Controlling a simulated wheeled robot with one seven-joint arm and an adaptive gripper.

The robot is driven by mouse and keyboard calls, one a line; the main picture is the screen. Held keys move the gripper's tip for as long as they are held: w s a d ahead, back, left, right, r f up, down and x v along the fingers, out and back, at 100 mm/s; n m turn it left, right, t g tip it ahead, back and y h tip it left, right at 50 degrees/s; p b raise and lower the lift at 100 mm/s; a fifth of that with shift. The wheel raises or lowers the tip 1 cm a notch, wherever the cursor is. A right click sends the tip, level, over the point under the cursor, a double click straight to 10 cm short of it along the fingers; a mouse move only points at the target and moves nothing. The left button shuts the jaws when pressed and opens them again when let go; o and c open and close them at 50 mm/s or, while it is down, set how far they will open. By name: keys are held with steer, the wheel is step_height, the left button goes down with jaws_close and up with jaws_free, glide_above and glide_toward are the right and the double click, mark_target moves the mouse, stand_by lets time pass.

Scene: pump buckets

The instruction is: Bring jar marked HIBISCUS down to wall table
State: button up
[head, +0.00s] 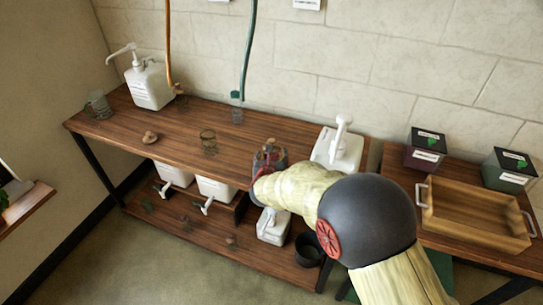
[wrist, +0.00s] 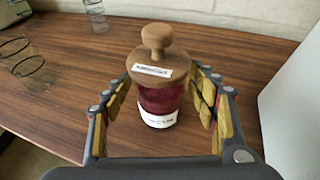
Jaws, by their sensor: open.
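A jar (wrist: 160,98) with dark red contents, a round wooden lid with a knob and white labels stands upright on the brown wooden table in the wrist view. The label writing is too small to read. My open gripper (wrist: 165,82) has one finger on each side of the jar, with visible gaps between. In the head view my gripper (head: 268,163) is at the upper table (head: 175,130), and the jar is mostly hidden by it. I cannot tell which surface is the wall table.
A white pump bucket (head: 338,150) stands just right of my gripper. Another (head: 148,84) is at the far left. A wooden tray (head: 478,212) and two dark boxes (head: 424,148) (head: 509,170) are on the right table.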

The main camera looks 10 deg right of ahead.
steer(key=s+a+r+n+g+y+p, duration=0.1)
steer(key=s+a+r+n+y+p, duration=0.2)
steer(key=s+r+n, duration=0.65)
steer(key=s+a+r+n+g+y+p, duration=0.1)
steer(key=s+a+r+n+y, duration=0.2)
steer(key=s+a+r+n, duration=0.45)
steer(key=s+d+r+n+g, duration=0.1)
steer(key=s+d+n, duration=0.2)
steer(key=s+n, duration=0.4)
steer(key=s+d+r+n+g+h, duration=0.1)
steer(key=s+d+n, duration=0.3)
steer(key=s+n, duration=0.4)
steer(key=s+d+n+g, duration=0.3)
steer(key=s+d+n, duration=0.1)
steer(key=s+n, duration=0.3)
steer(key=shift+s+r+h, duration=0.4)
steer(key=shift+s, duration=0.7)
step_height(320, 180, up, 4)
steer(key=p, duration=0.3)
steer(key=shift+f, duration=0.25)
